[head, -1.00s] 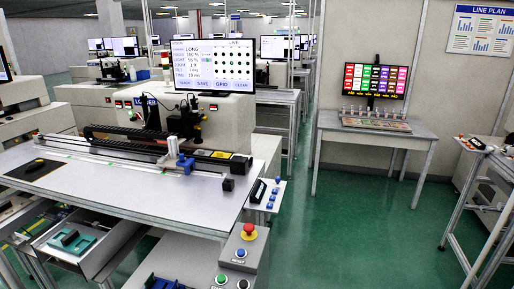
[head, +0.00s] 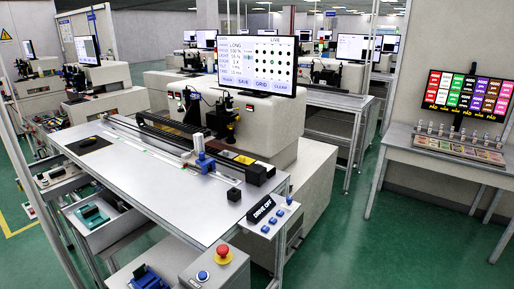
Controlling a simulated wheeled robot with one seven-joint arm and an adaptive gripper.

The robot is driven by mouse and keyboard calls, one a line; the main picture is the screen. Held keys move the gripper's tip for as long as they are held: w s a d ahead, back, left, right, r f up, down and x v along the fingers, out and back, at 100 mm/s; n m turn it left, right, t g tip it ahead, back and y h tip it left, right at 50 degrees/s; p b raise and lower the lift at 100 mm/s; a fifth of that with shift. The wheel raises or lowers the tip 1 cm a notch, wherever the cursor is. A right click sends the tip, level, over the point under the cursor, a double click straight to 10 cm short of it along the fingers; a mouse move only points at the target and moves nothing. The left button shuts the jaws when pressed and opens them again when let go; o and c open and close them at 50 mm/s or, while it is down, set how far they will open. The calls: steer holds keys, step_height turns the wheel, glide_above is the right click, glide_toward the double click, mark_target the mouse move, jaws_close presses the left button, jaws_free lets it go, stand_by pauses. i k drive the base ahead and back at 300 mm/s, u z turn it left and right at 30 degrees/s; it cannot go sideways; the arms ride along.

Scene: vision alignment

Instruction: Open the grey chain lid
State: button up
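I cannot pick out a grey chain lid for certain. A long dark rail or cable-chain track (head: 165,128) runs along the back of the grey-topped workbench (head: 150,180). A blue and grey carriage part (head: 204,160) stands at it, near the yellow label (head: 244,160). A black block (head: 233,194) sits on the bench top to the right. A cream machine with a monitor (head: 256,62) stands behind the track. My gripper is not in view.
A control box with a red button (head: 222,251) stands at the bench's front right. Open drawers (head: 98,215) jut out at the left. Green floor (head: 400,245) is free at the right, before a side table (head: 440,155).

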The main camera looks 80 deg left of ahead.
mark_target(227, 154)
steer(key=i, duration=1.5)
steer(key=u, duration=3.3)
